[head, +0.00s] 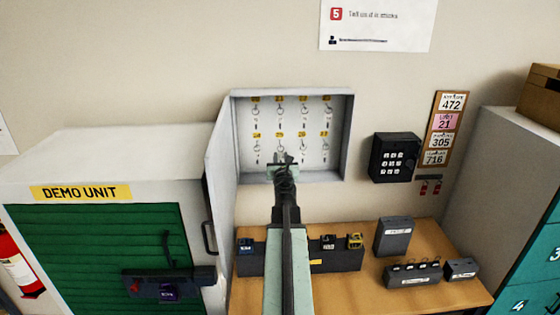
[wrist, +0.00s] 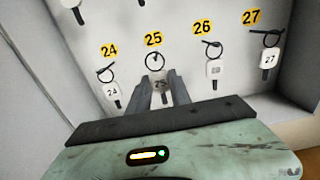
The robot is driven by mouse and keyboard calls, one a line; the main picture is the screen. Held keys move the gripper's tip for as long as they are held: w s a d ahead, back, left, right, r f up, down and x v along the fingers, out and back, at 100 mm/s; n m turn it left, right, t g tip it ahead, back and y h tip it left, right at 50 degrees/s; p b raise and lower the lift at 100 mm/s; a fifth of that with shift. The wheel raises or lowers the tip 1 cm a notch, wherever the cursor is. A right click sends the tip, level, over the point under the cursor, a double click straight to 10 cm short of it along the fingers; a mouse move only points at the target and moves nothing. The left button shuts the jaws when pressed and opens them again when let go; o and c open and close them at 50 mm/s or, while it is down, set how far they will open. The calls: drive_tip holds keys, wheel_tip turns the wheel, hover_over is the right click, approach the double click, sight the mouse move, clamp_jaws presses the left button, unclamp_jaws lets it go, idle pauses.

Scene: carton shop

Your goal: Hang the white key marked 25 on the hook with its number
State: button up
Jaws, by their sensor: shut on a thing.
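The white key tag marked 25 (wrist: 160,85) is held between the two fingers of my gripper (wrist: 161,90), just below the yellow label 25 (wrist: 153,39) in the wrist view. Its ring (wrist: 155,61) stands upright right under that label, at the hook. I cannot tell whether the ring is around the hook or only in front of it. In the head view my gripper (head: 284,159) reaches into the open key cabinet (head: 348,135), at the lower row, and hides the key.
Keys hang beside it under labels 24 (wrist: 113,90), 26 (wrist: 213,68) and 27 (wrist: 268,59). An upper row of keys hangs above. The cabinet door (head: 218,155) is open to the left. A desk (head: 375,292) with boxes lies below.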

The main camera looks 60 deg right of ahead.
drive_tip(key=shift+w+d+f, duration=0.1)
drive_tip(key=shift+w+d, duration=0.25)
drive_tip(key=shift+d, duration=0.2)
drive_tip(key=shift+w+d+f+b, duration=0.35)
drive_tip(key=shift+w+d+b, duration=0.1)
drive_tip(key=shift+w, duration=0.25)
drive_tip(key=shift+s+d, duration=0.2)
drive_tip(key=shift+s, duration=0.05)
drive_tip(key=o, duration=1.1)
drive_tip(key=shift+c, duration=0.2)
drive_tip(key=shift+a, duration=0.15)
drive_tip(key=v, duration=0.7)
drive_tip(key=shift+s+a, duration=0.2)
drive_tip(key=shift+s, duration=0.05)
